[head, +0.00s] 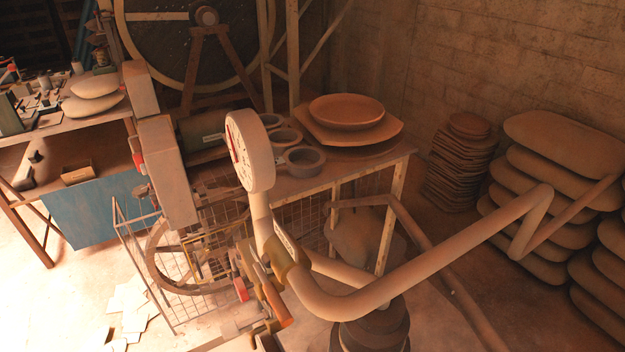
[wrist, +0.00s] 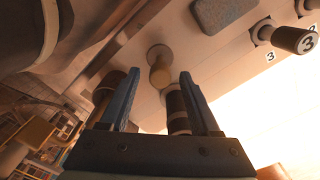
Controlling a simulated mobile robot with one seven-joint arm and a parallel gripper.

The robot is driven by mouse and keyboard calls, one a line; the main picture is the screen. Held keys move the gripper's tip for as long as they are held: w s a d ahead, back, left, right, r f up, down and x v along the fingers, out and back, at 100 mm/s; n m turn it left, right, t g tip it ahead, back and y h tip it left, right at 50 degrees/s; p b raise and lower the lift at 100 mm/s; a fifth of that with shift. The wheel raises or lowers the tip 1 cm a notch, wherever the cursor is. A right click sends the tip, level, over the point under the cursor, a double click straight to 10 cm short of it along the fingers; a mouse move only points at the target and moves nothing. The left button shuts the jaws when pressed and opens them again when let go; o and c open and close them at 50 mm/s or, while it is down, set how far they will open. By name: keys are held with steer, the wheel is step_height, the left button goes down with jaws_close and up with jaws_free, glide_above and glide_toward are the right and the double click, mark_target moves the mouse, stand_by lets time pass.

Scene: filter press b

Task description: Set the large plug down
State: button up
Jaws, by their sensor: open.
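My gripper (wrist: 160,75) shows in the wrist view with its two blue fingers apart. A tan, round-headed plug (wrist: 158,66) on a pale surface shows in the gap between the fingertips. A dark plug with a light band (wrist: 177,107) is partly hidden behind the right finger. Another dark, brownish plug (wrist: 107,86) shows beside the left finger. I cannot tell which of these is the large plug, or whether a finger touches any of them. I cannot make out my gripper or the plugs in the head view.
In the wrist view, a dark-ended plug (wrist: 294,38) stands by a "3" label, and a grey block (wrist: 224,13) lies at the top. In the head view, a gauge (head: 248,150) and a thick bent pipe (head: 400,278) stand before a table (head: 385,168) with clay dishes.

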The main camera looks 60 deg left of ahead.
step_height(320, 180, up, 11)
steer(key=p, duration=0.2)
steer(key=w+a+r+m+t+y, duration=0.3)
steer(key=w+r+m+t, duration=0.35)
steer(key=w+r, duration=0.85)
steer(key=w+d+r+m+t, duration=0.2)
steer(key=w+r, duration=0.2)
steer(key=r, duration=0.3)
steer(key=w+d+r+m+t+y, duration=0.1)
steer(key=w+r+m+t, duration=0.25)
steer(key=r, duration=0.25)
steer(key=w+d+r+m+t, duration=0.2)
steer(key=w+r, duration=0.2)
steer(key=r, duration=0.3)
steer(key=s+d+r+m+t+h, duration=0.1)
steer(key=d+r+m+t, duration=0.3)
steer(key=r, duration=0.7)
steer(key=s+d+r+m+t, duration=0.1)
steer(key=d+r+m+t, duration=0.2)
steer(key=d+r, duration=0.55)
steer(key=s+d+r+m+t+h, duration=0.1)
steer(key=s+r+m+t, duration=0.1)
steer(key=s+r, duration=0.3)
steer(key=s+d+r+m+t+h, duration=0.2)
steer(key=s+r+m+t, duration=0.1)
steer(key=r, duration=0.8)
steer(key=shift+s+d+r+t, duration=0.3)
steer(key=shift+s+t, duration=0.4)
steer(key=shift+s, duration=0.25)
